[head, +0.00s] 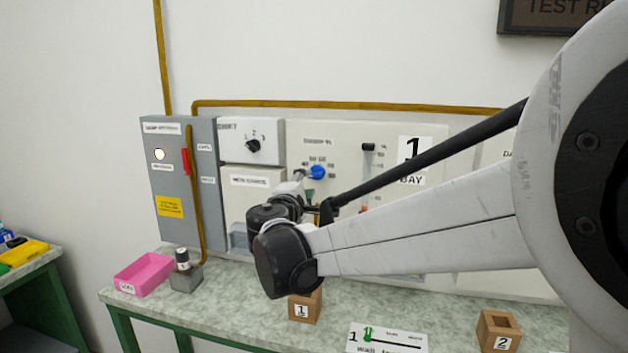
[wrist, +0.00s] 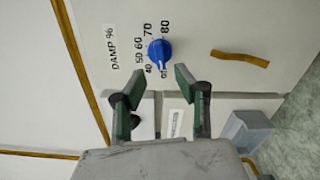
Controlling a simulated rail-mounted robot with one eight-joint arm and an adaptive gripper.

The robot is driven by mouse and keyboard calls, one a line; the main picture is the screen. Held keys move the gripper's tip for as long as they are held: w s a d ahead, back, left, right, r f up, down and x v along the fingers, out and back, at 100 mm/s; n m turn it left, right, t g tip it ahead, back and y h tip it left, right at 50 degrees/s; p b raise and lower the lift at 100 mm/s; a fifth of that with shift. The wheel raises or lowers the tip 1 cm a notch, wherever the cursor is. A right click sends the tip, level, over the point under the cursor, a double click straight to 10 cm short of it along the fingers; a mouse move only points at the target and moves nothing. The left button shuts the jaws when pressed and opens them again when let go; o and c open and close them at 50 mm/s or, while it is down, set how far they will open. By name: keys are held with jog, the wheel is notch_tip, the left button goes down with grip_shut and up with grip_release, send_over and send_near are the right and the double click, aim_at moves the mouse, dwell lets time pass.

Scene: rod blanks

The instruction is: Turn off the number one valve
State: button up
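No part that I can read as a valve labelled number one is clear in either view. A large 1 BAY sign (head: 412,160) is on the cream panel (head: 345,135). A blue knob (head: 317,172) sits on that panel; in the wrist view the blue knob (wrist: 159,51) has a DAMP % scale around it. My gripper (wrist: 158,88) is open and empty, its two green-padded fingers apart, with the blue knob just beyond the fingertips. A short orange-brown bar (wrist: 240,58) is on the panel, right of the knob. In the head view, my wrist hides much of the lower panel.
A black-handled slider (head: 368,147) is near the sign. A selector dial (head: 253,146) is to the left, beside a grey cabinet (head: 165,185) with a red handle (head: 185,161). The bench holds a pink tray (head: 143,273), wooden blocks numbered 1 (head: 305,308) and 2 (head: 498,331), and a slider card (head: 388,338).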

jog(key=v, duration=0.6)
jog(key=shift+w, duration=0.1)
jog(key=s+d+f+m+g, duration=0.25)
jog(key=s+d, duration=0.25)
jog(key=d, duration=0.3)
jog(key=s+d+f+m+g+h, duration=0.1)
jog(key=s+d+f+m+g, duration=0.1)
jog(key=s+d+m, duration=0.35)
jog(key=s+d+f+m+g, duration=0.1)
jog(key=s+d+f+g, duration=0.15)
jog(key=d, duration=0.75)
jog(key=s+d+f+m+g+y, duration=0.1)
jog(key=s+f+m, duration=0.3)
jog(key=s, duration=0.6)
jog(key=s+d+f+m+g+y, duration=0.2)
jog(key=s+f+m+y, duration=0.1)
jog(key=s, duration=0.7)
notch_tip(320, 180, down, 2)
jog(key=shift+f+m+g+y, duration=0.2)
jog(key=shift+m+g+y, duration=0.15)
jog(key=shift+m, duration=0.55)
